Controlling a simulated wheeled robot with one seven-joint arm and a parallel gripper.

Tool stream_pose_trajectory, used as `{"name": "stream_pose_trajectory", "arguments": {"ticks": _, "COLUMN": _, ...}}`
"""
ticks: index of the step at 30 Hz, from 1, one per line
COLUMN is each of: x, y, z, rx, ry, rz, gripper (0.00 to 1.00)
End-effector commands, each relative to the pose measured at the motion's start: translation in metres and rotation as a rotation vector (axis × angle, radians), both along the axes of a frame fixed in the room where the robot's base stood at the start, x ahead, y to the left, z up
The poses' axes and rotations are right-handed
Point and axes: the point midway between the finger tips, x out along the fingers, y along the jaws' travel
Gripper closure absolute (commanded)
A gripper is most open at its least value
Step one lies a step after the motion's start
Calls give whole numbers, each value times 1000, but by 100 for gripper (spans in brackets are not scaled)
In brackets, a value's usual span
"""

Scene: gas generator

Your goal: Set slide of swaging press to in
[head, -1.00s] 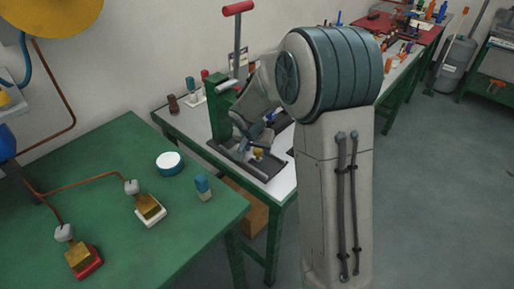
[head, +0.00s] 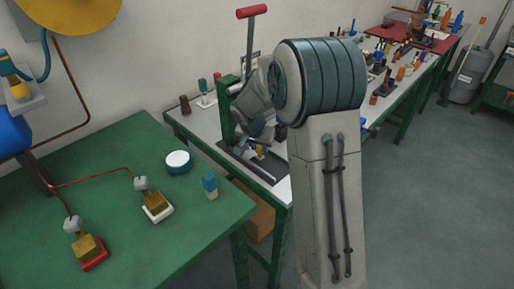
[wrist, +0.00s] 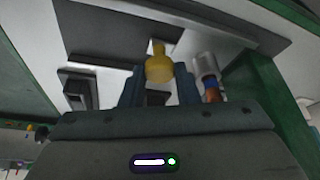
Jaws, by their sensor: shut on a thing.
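The swaging press has a green upright frame (head: 229,115), a lever with a red handle (head: 254,12) raised above it, and a dark base plate (head: 273,187). A small yellow knob (head: 261,151), which looks like part of the slide, stands over the base plate. My gripper (head: 259,142) reaches down beside the frame to the knob. In the wrist view the yellow knob (wrist: 159,68) sits between the two fingers of my gripper (wrist: 159,80), which is shut on it. My arm hides part of the press, and the slide's exact position is unclear.
A metal cylinder with blue and orange parts (wrist: 208,75) lies right beside the fingers. A green table (head: 120,215) with copper tubing stands front left. Small parts and tools crowd the long bench behind. The floor (head: 440,220) at right is clear.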

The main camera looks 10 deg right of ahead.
Motion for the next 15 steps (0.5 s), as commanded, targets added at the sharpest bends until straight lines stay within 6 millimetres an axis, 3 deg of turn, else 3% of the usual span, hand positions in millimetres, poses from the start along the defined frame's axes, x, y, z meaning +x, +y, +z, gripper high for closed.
{"name": "stream_pose_trajectory", "arguments": {"ticks": 2, "x": 3, "y": 3, "z": 2, "rx": 5, "ry": -12, "rz": 5, "gripper": 100}}
{"name": "stream_pose_trajectory", "arguments": {"ticks": 3, "x": 3, "y": 4, "z": 3, "rx": 5, "ry": -12, "rz": 5, "gripper": 63}}
{"name": "stream_pose_trajectory", "arguments": {"ticks": 5, "x": 3, "y": 4, "z": 3, "rx": 5, "ry": -12, "rz": 6, "gripper": 51}}
{"name": "stream_pose_trajectory", "arguments": {"ticks": 15, "x": 1, "y": 2, "z": 5, "rx": 2, "ry": -8, "rz": 3, "gripper": 51}}
